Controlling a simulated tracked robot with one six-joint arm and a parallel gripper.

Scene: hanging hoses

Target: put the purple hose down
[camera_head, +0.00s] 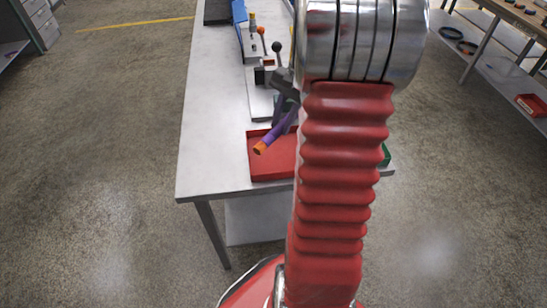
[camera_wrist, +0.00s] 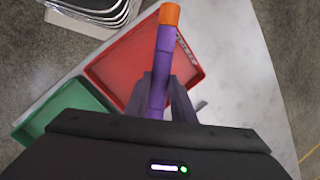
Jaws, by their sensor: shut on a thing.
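The purple hose (camera_wrist: 161,68) has an orange end (camera_wrist: 169,14) and is held between the fingers of my gripper (camera_wrist: 168,98) in the wrist view. In the head view the purple hose (camera_head: 279,134) slants over the red tray (camera_head: 272,177), with its orange end (camera_head: 259,148) at the lower left. My gripper (camera_head: 284,112) is partly hidden by my arm there. The red tray also shows behind the hose in the wrist view (camera_wrist: 119,68). I cannot tell whether the hose touches the tray.
A green tray (camera_wrist: 72,98) lies beside the red tray. A grey table (camera_head: 205,150) carries both, with bare top at the left. Upright tools with orange (camera_head: 262,31) and dark knobs (camera_head: 276,46) stand farther back. A shelf at the right holds a red bin (camera_head: 532,103).

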